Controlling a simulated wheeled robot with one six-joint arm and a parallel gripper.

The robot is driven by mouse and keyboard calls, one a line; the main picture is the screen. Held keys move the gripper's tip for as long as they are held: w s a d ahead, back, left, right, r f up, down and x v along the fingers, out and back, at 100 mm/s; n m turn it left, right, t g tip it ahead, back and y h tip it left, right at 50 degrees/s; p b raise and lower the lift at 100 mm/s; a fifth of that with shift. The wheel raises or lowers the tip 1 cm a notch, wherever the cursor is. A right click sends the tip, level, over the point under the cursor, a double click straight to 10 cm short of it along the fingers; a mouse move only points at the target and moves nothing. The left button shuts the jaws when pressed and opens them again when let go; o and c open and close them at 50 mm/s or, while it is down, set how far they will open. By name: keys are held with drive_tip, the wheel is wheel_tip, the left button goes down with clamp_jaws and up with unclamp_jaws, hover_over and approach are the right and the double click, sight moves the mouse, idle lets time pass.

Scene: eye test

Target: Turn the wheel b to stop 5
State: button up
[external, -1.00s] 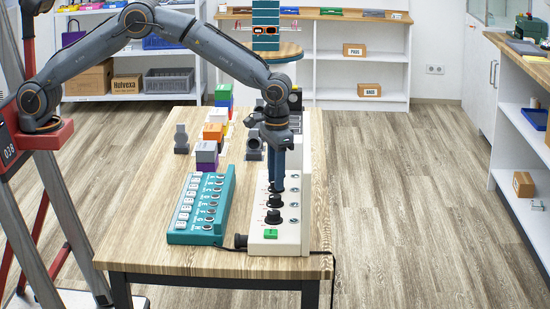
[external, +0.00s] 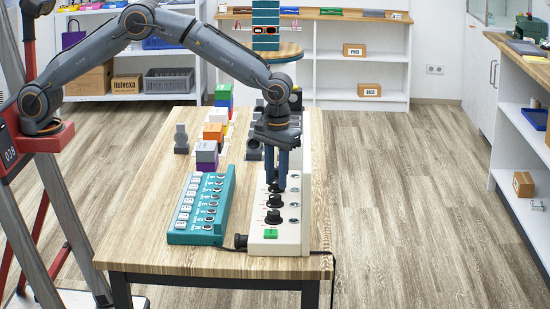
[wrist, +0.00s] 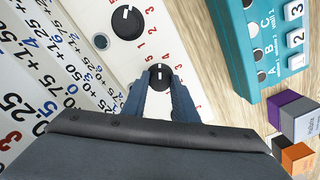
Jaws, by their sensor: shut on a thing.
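A white panel box (external: 262,246) stands along the right side of the table, with a row of black wheels. My gripper (external: 276,188) points down over this box and is shut on one black wheel. In the wrist view, my two fingers (wrist: 160,85) hold the sides of this wheel (wrist: 159,71). Its white mark points towards the top of the picture, near the printed digits 4 and 5; the exact stop is hard to tell. Another black wheel (wrist: 127,22) is free beside it. I cannot read a letter naming the held wheel.
A teal panel (external: 196,238) with white tiles and round sockets lies left of the white box. A purple and grey block (external: 206,156) and other coloured blocks stand behind it. A black cable runs at the table's front right edge.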

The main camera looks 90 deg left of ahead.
sight(277, 182)
drive_tip(key=o, duration=1.1)
drive_tip(key=shift+c, duration=0.2)
drive_tip(key=shift+r+b, duration=0.65)
drive_tip(key=shift+r, duration=3.3)
